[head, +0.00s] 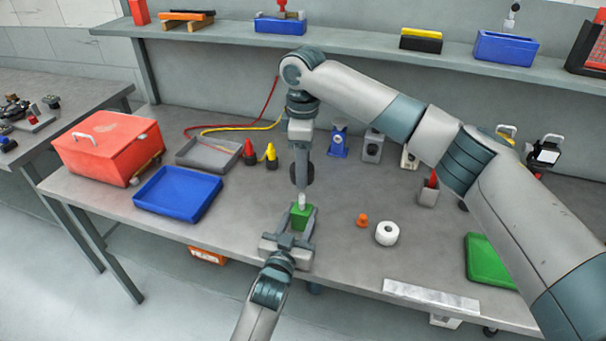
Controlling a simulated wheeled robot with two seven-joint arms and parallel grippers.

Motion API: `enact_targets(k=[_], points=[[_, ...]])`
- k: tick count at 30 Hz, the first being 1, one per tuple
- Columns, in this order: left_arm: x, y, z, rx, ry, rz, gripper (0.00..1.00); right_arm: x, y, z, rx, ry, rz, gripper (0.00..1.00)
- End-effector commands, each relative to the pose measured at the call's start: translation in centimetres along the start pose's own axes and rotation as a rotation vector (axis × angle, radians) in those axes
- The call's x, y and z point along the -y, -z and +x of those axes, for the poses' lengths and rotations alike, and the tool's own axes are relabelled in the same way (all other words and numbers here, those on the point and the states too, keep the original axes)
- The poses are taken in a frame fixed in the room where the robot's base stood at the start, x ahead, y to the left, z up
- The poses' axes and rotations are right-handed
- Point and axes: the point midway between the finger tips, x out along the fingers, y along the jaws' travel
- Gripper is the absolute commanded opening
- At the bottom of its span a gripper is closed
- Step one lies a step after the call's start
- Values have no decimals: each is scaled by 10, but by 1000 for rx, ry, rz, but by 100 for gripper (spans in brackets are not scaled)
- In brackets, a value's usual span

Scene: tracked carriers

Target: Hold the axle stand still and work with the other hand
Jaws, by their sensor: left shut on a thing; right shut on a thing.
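The axle stand appears to be the green block (301,217) near the front edge of the bench, with a short pale upright post (302,200) on top. My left gripper (297,232) is shut on the green block from the front and covers its lower part. My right gripper (302,173) comes down from above, shut on a dark round wheel-like piece (310,173). The piece is on edge, just above the post. A finger covers part of it. I cannot tell whether it touches the post.
A blue tray (152,205), grey tray (190,160) and red box (75,155) stand left. Red and yellow bottles (270,157) stand behind. An orange piece (361,220), white roll (396,233) and green tray (474,275) lie right. A shelf (200,38) spans the back.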

Motion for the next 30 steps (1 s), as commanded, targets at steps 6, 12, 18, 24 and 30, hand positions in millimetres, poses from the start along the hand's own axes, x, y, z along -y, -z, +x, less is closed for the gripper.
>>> enact_targets(k=[6,12,18,24,30], points=[[0,-1,0,2,0,0,8,0,0,0,0,0,0,20],[0,-1,0,2,0,0,41,0,0,0,0,0,0,20],[0,-1,0,2,0,0,61,0,0,0,0,0,0,20],[0,0,-1,1,0,0,61,0,0,0,0,0,0,20],[0,-1,-10,1,0,0,61,0,0,0,0,0,0,20]])
